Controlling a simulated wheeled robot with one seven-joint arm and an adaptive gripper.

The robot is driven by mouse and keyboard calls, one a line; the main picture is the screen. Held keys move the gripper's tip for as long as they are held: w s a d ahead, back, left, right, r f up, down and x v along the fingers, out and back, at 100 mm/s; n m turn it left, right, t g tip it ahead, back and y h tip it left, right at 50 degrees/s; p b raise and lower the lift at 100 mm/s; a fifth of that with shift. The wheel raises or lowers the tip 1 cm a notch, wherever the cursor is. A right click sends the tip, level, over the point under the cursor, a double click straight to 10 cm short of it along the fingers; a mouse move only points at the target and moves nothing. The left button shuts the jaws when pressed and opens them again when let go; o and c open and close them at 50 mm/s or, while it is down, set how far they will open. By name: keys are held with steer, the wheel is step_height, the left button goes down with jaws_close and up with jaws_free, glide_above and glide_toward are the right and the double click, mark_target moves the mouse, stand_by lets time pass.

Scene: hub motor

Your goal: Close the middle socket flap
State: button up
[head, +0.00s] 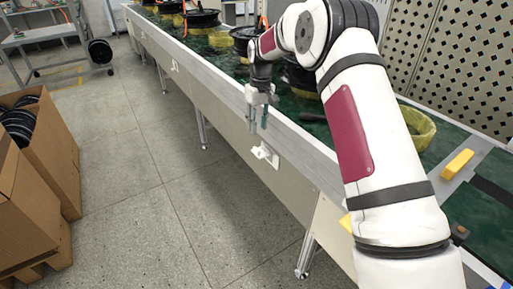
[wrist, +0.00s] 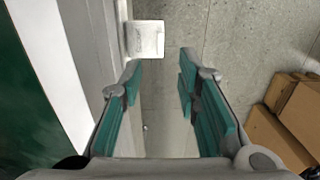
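A white socket (head: 265,154) is on the side panel of the long workbench in the head view, with a part sticking out from the panel. Another small white socket (head: 175,66) shows farther along the same side. I cannot tell for sure which is the middle one. My gripper (head: 258,118) points down beside the bench edge, above the nearer socket. In the wrist view a white square flap (wrist: 145,38) juts from the panel, beyond my left fingertip. My gripper (wrist: 160,82) is open, with green-padded fingers apart and nothing between them.
The bench edge (wrist: 75,60) runs close along the left of my fingers. Cardboard boxes (head: 38,165) stand on the floor at left. A yellow ring (head: 418,128) and black wheel parts lie on the green bench top. The floor beside the bench is clear.

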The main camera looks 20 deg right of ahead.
mark_target(256, 148)
steer(key=f, duration=0.3)
steer(key=f+b, duration=0.1)
steer(key=f, duration=0.5)
steer(key=shift+s+a+f, duration=0.1)
steer(key=shift+a+f, duration=0.15)
steer(key=shift+f, duration=0.1)
jaws_close()
